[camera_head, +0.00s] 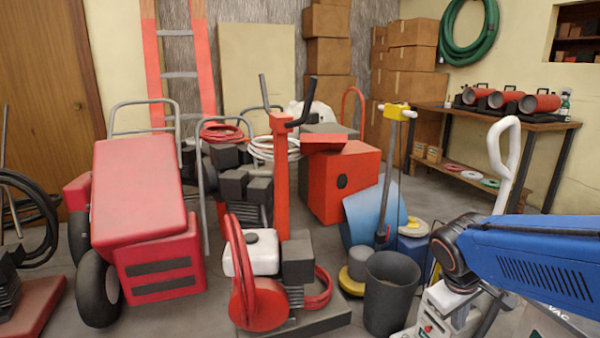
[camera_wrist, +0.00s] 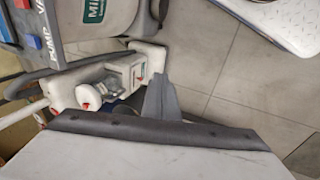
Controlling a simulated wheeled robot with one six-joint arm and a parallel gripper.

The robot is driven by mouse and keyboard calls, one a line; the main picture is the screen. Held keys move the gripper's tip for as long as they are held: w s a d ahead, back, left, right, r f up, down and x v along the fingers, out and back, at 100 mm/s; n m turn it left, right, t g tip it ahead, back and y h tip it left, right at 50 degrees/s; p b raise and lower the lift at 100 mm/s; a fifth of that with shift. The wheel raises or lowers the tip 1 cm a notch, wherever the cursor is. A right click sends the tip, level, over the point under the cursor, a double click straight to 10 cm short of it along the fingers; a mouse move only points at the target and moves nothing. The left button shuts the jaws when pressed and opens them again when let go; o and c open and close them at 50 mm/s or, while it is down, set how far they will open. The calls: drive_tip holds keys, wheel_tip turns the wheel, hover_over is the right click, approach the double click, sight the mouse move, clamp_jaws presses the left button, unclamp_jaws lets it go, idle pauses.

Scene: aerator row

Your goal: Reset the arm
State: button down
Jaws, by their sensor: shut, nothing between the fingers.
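In the wrist view, my gripper (camera_wrist: 161,92) shows as a grey, pointed pair of fingers above a dark bar. The fingers are together with nothing between them. Below them, a broad pale surface fills the lower part of the view. A white pump-like machine (camera_wrist: 110,82) lies left of the fingers in the picture; I cannot tell how far apart they are. In the head view, my blue arm (camera_head: 545,262) reaches in from the right edge to a dark round joint. My gripper cannot be made out there.
A dark bin (camera_head: 390,295) and a yellow-and-grey floor machine (camera_head: 357,270) stand left of the arm. A red machine on wheels (camera_head: 140,190) and an orange-framed unit (camera_head: 278,190) crowd the floor. A wooden bench (camera_head: 520,122) stands behind. Bare tiles (camera_wrist: 225,90) show right of the fingers.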

drive_tip(key=s+a+r+m+t+y, duration=0.2)
drive_tip(key=s+a, duration=0.4)
drive_tip(key=s, duration=0.4)
drive_tip(key=shift+s+r+m+t+y, duration=0.15)
drive_tip(key=shift+r+m+t+y, duration=0.15)
drive_tip(key=shift+r+m+y, duration=0.65)
drive_tip(key=shift+r, duration=0.2)
idle(0.7)
